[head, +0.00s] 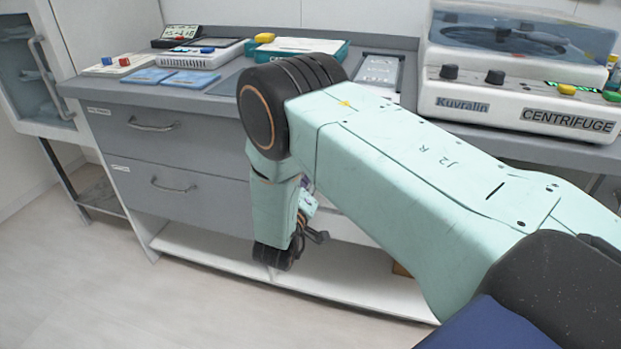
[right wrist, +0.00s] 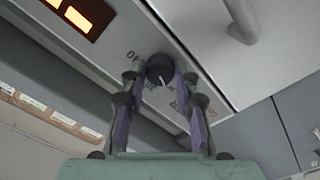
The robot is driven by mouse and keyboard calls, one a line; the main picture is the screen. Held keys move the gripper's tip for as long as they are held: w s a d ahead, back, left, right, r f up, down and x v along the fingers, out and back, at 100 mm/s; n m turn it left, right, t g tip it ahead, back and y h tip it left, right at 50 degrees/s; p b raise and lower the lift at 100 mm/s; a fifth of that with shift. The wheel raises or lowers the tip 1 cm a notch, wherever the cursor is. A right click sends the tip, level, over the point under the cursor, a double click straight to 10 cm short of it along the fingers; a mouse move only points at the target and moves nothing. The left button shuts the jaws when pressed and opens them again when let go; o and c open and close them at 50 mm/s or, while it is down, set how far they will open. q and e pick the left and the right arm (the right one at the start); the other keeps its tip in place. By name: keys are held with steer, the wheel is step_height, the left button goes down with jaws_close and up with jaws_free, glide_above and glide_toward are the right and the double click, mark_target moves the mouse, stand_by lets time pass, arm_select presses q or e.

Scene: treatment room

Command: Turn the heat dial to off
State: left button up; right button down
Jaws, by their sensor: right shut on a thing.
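In the right wrist view the heat dial (right wrist: 158,66) is a dark round knob with a white pointer line, on a light panel with printed marks around it. The marks look upside down and are too small to read surely. My right gripper (right wrist: 160,76) has one finger on each side of the dial and is shut on it. In the head view my right arm comes in from the right and bends down in front of the drawers; its gripper is mostly hidden behind the arm, and the dial cannot be seen there. My left gripper is not in view.
An orange lit display (right wrist: 76,16) and a pale handle (right wrist: 243,22) are near the dial. On the grey counter stand a centrifuge (head: 520,90), a teal tray (head: 345,50) and small devices. Drawers (head: 160,150) and a low white shelf (head: 215,255) are below.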

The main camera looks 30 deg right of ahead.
steer(key=c, duration=1)
jaws_free()
steer(key=v, duration=0.7)
steer(key=shift+s+a, duration=0.15)
steer(key=shift+s, duration=0.05)
